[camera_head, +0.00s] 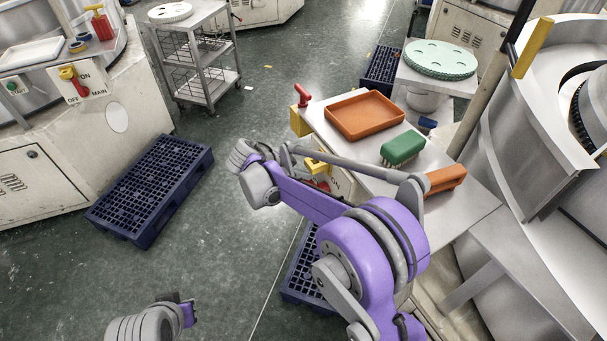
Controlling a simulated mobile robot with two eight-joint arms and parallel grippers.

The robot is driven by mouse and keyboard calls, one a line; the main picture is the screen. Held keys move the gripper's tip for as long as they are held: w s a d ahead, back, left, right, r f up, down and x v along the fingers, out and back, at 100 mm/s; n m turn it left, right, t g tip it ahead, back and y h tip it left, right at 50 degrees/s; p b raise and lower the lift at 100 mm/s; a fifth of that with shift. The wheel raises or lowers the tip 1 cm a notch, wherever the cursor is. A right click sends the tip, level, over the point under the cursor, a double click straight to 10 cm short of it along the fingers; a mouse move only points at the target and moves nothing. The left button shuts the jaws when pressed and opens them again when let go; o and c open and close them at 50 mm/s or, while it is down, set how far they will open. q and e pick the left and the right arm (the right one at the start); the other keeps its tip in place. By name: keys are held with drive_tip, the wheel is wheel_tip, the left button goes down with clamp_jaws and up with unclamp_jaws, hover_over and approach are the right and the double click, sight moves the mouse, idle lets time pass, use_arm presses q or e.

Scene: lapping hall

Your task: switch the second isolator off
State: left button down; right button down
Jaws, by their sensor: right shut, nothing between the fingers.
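One isolator (69,74) is on the left machine's cream front, with a yellow-and-red handle and a plate reading ON, OFF and MAIN. Another isolator (317,167), yellow with some red, is on the front of the right bench's cabinet. My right arm hides much of it, so its handle position cannot be told. My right gripper (243,155) is shut and empty, out over the floor to the left of this second isolator and apart from it. My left gripper (172,299) shows only partly at the bottom left, far from both isolators; its fingers are unclear.
The right bench (470,213) holds an orange tray (365,115), a green brush (403,148) and an orange block (446,179). A red-handled yellow fitting (300,118) is at its far left corner. Blue pallets (152,190) lie on the floor. A wire cart (205,60) stands behind. Mid-floor is clear.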

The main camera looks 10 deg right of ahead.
drive_tip(key=v, duration=1)
drive_tip(key=shift+a+r, duration=0.25)
drive_tip(key=shift+r, duration=0.05)
drive_tip(key=shift+s, duration=0.1)
